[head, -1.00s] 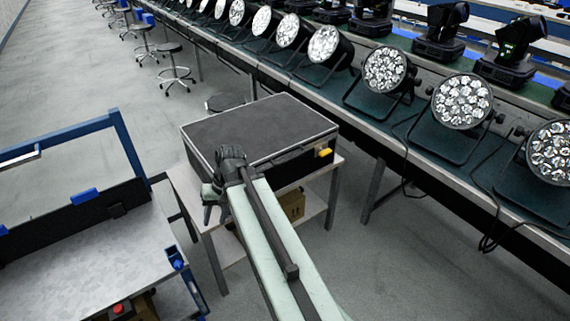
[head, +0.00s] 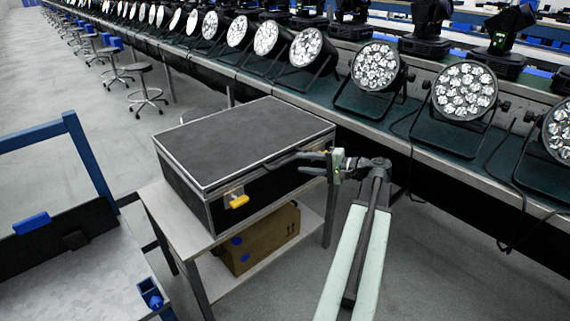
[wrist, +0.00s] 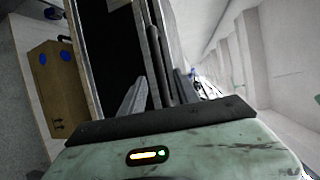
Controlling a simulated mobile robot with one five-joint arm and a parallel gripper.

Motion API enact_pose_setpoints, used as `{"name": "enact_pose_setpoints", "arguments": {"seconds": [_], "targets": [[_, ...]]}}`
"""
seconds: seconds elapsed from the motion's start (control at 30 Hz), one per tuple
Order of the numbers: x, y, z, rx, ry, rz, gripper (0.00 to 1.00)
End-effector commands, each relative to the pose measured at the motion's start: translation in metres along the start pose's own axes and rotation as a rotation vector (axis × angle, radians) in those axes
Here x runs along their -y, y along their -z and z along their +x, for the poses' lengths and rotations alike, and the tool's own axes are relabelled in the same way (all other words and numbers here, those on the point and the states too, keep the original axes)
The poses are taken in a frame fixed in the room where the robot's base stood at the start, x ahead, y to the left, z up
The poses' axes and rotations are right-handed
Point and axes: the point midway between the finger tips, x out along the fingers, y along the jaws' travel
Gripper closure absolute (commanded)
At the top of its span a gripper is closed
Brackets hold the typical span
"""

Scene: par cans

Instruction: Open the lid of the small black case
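The black case (head: 240,140) has silver edges and lies flat on a small table, its lid down. A yellow latch (head: 237,200) sits on its front side, toward the left. My gripper (head: 306,163) is at the right part of that front side, fingers pointing left at the lid's front edge. In the wrist view my gripper (wrist: 158,95) has its two fingers apart, with a dark bar and a pale edge strip of the case (wrist: 105,50) running between them. I cannot tell whether the fingers touch the case.
The small table (head: 165,210) has a lower shelf with a cardboard box (head: 262,240). A long bench (head: 420,125) with several round stage lights runs behind and to the right. A blue-framed cart (head: 80,270) stands at the left. Stools stand on the floor behind.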

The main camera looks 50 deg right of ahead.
Motion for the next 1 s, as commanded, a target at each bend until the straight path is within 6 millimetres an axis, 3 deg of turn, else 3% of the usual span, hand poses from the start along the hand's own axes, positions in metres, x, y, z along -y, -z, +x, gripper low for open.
{"name": "enact_pose_setpoints", "arguments": {"seconds": [0.1, 0.3, 0.63, 0.67, 0.8, 1.0], "targets": [[-0.002, -0.001, 0.026, 0.006, -0.001, -0.001, 0.62], [-0.002, -0.002, 0.058, 0.007, -0.002, -0.001, 0.62], [0.0, -0.003, 0.066, 0.008, -0.003, -0.001, 0.62], [0.0, -0.003, 0.066, 0.008, -0.003, -0.001, 0.65], [0.0, -0.004, 0.066, 0.008, -0.003, -0.001, 1.0], [0.0, -0.004, 0.067, 0.009, -0.003, -0.001, 1.0]]}}
